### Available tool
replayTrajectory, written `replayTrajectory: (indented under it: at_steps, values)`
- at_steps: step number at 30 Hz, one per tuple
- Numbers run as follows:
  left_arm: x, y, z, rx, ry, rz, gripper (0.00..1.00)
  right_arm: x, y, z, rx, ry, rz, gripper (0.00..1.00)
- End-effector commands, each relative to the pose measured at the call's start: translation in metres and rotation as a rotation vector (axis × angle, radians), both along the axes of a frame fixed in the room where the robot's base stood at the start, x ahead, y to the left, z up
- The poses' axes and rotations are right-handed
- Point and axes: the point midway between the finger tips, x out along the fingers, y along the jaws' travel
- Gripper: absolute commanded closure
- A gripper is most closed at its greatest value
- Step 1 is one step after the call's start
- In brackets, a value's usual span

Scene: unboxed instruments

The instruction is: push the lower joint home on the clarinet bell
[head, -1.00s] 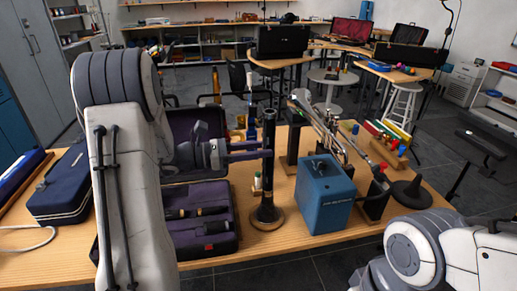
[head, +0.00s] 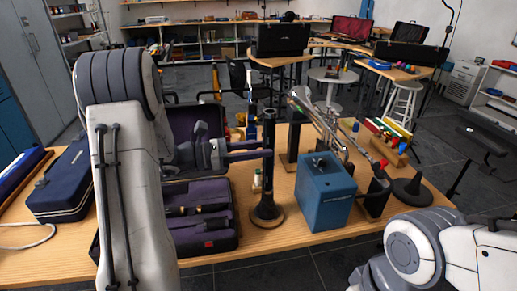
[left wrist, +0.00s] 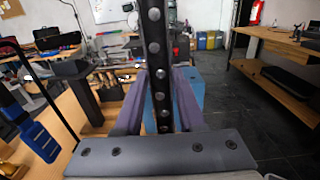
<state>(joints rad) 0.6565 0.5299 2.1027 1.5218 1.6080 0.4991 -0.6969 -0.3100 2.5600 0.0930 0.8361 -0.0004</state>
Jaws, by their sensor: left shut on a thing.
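The lower joint (head: 269,132) is a dark upright tube in the head view. The clarinet bell (head: 266,210) is dark and flared, standing wide end down on a round wooden base directly below the joint. The two line up as one column; I cannot tell whether a gap is left at the seam. My left gripper (head: 262,151) comes in level from the left, shut on the joint at mid height. In the left wrist view, the joint (left wrist: 156,60) with its row of round holes stands between the two purple-grey fingers. My right gripper is out of view.
An open purple-lined case (head: 205,245) with dark clarinet parts lies left of the bell. A blue box (head: 326,197) stands close on the right, with a silver trumpet (head: 330,125) behind it. A small white bottle (head: 257,180) stands just behind the bell.

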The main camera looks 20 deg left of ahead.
Motion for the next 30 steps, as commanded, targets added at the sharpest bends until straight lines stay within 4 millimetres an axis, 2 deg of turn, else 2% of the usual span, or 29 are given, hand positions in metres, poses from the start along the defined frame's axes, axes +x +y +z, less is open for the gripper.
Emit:
replayTrajectory:
  at_steps: [1, 5, 6, 8, 9, 15, 16, 24, 30]
  values:
    - [-0.001, 0.0, -0.005, 0.005, 0.013, -0.001, 1.0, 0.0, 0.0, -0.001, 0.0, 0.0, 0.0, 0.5]
    - [-0.001, -0.001, -0.006, 0.004, 0.014, -0.002, 1.0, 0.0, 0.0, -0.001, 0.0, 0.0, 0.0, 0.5]
    - [-0.001, -0.001, -0.006, 0.004, 0.015, -0.002, 0.53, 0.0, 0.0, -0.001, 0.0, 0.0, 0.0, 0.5]
    - [-0.001, -0.001, -0.006, 0.004, 0.014, -0.002, 0.3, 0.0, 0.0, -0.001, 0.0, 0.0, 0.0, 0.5]
    - [-0.001, 0.0, -0.006, 0.004, 0.014, -0.002, 0.26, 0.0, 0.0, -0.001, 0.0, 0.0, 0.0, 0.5]
    - [-0.001, 0.0, -0.004, 0.003, 0.009, -0.001, 0.26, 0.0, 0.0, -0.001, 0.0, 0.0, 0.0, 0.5]
    - [-0.001, 0.0, -0.004, 0.004, 0.011, -0.001, 0.31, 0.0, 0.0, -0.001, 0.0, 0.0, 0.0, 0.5]
    - [-0.001, 0.0, -0.003, 0.003, 0.008, 0.0, 0.31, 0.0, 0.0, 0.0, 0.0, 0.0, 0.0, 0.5]
    - [-0.007, 0.01, -0.002, 0.002, 0.006, 0.002, 0.31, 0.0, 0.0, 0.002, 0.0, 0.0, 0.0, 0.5]
